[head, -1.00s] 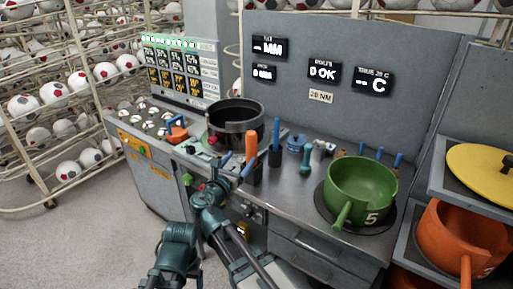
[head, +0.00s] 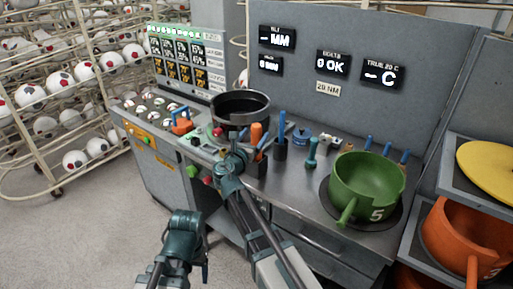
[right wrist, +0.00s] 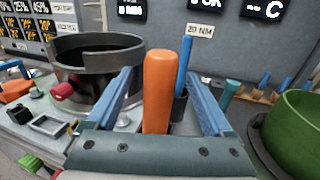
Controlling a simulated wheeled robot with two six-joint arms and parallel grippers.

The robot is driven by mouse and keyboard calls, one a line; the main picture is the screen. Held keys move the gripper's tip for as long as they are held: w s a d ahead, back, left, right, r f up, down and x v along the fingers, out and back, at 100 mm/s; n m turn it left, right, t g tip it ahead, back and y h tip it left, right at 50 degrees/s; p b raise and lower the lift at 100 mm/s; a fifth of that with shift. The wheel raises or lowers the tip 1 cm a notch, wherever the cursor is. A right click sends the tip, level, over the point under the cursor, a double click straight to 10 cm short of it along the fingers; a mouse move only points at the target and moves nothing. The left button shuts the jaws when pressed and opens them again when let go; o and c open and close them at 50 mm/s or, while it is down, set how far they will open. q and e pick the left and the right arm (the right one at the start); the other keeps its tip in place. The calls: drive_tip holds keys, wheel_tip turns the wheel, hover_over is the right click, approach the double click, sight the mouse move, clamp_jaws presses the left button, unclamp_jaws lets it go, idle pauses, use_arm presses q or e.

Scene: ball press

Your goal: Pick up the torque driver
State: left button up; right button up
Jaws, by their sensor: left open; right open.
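An orange-handled tool, which looks like the torque driver (right wrist: 157,88), stands upright at the front of the bench. Its handle also shows in the head view (head: 256,133). My right gripper (right wrist: 158,78) is open, with one blue finger on each side of the orange handle in the right wrist view. Whether a finger touches it I cannot tell. The tool's lower end is hidden behind the gripper body. My left gripper (head: 187,228) is low in front of the bench, over the floor, open and away from the tool.
A dark round pot (head: 240,108) stands left of the tool. A slim blue-handled tool (right wrist: 182,68) stands close to its right. A green pot (head: 366,188) is farther right, with a teal tool (head: 312,152) between. A grey panel with displays rises behind.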

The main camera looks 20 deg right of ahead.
drive_tip(key=x, duration=0.5)
drive_tip(key=shift+w+d, duration=0.1)
drive_tip(key=shift+c, duration=0.3)
clamp_jaws()
